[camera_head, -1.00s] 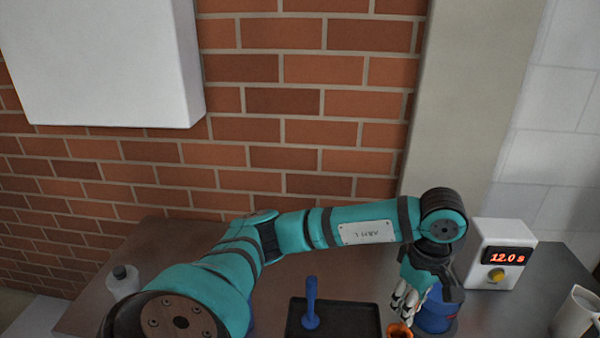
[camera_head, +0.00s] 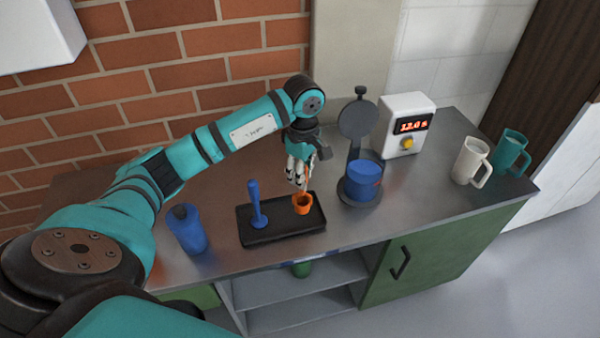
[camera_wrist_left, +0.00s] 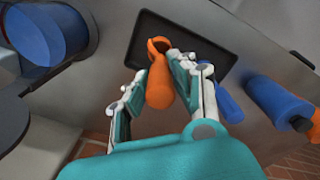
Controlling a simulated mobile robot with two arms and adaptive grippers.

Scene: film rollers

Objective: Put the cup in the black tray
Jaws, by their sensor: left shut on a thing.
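The orange cup (camera_head: 302,204) is small, with a long handle pointing up toward my left gripper. It is over the right part of the black tray (camera_head: 283,236); I cannot tell whether its bottom touches the tray. My left gripper (camera_head: 298,182) is shut on the cup's handle. In the left wrist view the orange cup (camera_wrist_left: 159,80) lies between the fingers of the left gripper (camera_wrist_left: 160,88), with the black tray (camera_wrist_left: 205,28) behind it. My right gripper is not in view.
A blue tool (camera_head: 256,205) stands upright in the tray's left part. A blue bottle (camera_head: 187,230) is left of the tray. A blue container (camera_head: 363,182) on a dark stand is to the right. Farther right are a white timer (camera_head: 404,115), a white mug (camera_head: 468,160) and a teal mug (camera_head: 512,150).

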